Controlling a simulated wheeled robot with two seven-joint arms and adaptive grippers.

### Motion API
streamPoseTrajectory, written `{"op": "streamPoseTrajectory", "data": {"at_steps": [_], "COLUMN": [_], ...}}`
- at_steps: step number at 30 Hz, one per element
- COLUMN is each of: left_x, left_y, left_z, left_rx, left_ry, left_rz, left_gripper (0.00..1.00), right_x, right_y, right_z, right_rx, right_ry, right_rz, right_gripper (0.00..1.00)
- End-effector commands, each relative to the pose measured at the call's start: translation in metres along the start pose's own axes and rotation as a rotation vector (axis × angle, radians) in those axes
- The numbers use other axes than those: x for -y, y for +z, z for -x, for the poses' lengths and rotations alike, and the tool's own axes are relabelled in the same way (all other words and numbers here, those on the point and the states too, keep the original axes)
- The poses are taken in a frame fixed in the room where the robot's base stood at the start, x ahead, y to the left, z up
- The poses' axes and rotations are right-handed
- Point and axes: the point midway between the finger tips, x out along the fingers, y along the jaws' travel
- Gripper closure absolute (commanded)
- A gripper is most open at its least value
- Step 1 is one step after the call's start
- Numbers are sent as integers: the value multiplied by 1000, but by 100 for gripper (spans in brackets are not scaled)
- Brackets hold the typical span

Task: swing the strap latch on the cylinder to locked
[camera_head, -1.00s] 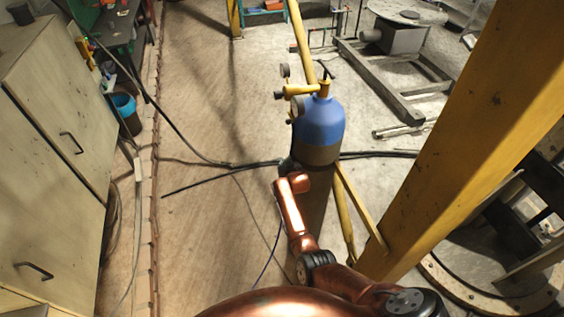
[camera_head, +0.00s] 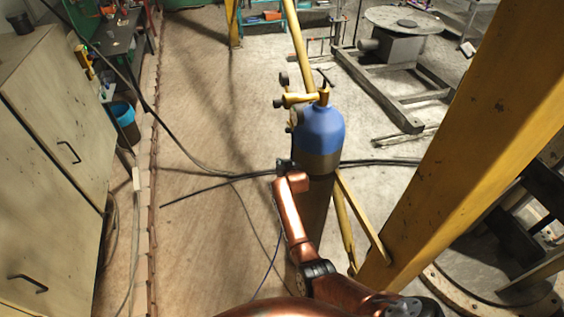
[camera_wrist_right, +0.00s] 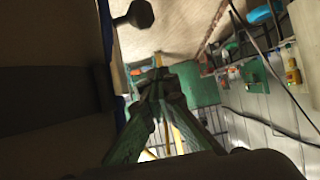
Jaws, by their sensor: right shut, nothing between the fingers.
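The gas cylinder (camera_head: 323,128) stands upright in the middle of the head view, with a blue shoulder, a darker body and a brass valve with gauges on top. My right arm reaches up along its left side. The right gripper (camera_head: 284,165) is a small dark shape beside the cylinder just below the blue part. In the right wrist view its fingers (camera_wrist_right: 157,72) meet at the tips, shut and empty. A large dark surface fills the left of that view, probably the cylinder. I cannot make out the strap latch or its position. My left gripper is not in view.
A yellow column (camera_head: 470,130) slants close on the right, with a thin yellow brace (camera_head: 362,220) beside the cylinder. Black hoses (camera_head: 215,188) lie on the floor. Cabinets (camera_head: 55,150) stand at the left. A dark knob-like part (camera_wrist_right: 135,14) shows near the fingers. Floor left of the cylinder is open.

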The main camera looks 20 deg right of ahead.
Motion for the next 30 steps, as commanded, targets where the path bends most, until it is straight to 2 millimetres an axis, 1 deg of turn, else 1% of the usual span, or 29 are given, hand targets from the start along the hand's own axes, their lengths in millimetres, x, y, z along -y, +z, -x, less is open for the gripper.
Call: {"op": "streamPoseTrajectory", "data": {"at_steps": [1,6,12,18,30], "left_x": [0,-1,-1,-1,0], "left_y": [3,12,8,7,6], "left_z": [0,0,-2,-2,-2], "left_rx": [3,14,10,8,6], "left_ry": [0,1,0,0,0], "left_rz": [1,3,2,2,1], "left_gripper": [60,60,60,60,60], "right_x": [0,0,0,0,0], "right_y": [-2,-10,-18,-21,-21], "right_z": [7,31,52,60,60], "right_rx": [-1,0,0,1,2], "right_ry": [0,0,0,-1,0], "right_rz": [-1,-1,0,0,0], "right_gripper": [100,100,100,100,100]}}
